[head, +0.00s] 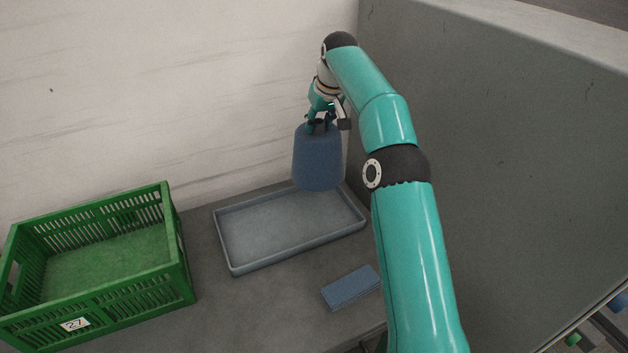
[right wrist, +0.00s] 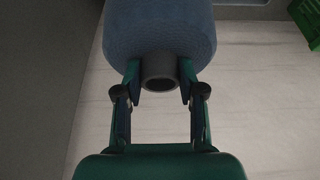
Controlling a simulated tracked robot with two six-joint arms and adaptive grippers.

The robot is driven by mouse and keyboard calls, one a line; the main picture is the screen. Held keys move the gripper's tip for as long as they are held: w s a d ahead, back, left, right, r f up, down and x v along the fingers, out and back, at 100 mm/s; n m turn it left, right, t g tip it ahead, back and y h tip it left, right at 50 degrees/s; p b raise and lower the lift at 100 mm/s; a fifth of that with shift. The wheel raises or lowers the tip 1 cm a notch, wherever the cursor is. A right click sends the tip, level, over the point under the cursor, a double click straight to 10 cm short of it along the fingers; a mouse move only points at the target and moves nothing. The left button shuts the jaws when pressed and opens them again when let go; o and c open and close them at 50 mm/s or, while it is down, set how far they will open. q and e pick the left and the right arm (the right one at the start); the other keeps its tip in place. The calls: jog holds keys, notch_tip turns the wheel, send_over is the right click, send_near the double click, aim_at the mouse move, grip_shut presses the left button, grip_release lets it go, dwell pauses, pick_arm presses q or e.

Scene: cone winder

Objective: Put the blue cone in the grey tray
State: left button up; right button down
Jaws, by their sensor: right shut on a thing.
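The blue cone (head: 318,160) is a large spool of blue yarn with a dark grey tube end (right wrist: 159,70) showing in the right wrist view. My right gripper (head: 321,122) is shut on that tube end from above, and the cone hangs below it. In the right wrist view its fingers (right wrist: 160,84) sit on both sides of the tube. In the head view the cone overlaps the back right edge of the grey tray (head: 234,268). I cannot tell if it touches the tray. The visible tray floor is empty. My left gripper is not in view.
A green slatted crate (head: 95,310) with a white label stands left of the tray. A pale wall is behind, and a tall grey panel (head: 500,150) stands at the right.

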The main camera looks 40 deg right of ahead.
aim_at(327, 142)
notch_tip(327, 142, down, 10)
jog(key=shift+r+b, duration=0.1)
jog(key=shift+b, duration=0.45)
jog(key=shift+w+f, duration=0.1)
jog(key=shift+f, duration=2)
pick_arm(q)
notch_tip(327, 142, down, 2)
pick_arm(e)
jog(key=c, duration=0.7)
grip_release()
jog(key=shift+f, duration=0.1)
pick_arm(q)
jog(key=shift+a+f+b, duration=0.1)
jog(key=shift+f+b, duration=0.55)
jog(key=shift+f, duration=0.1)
pick_arm(e)
jog(key=v, duration=1.2)
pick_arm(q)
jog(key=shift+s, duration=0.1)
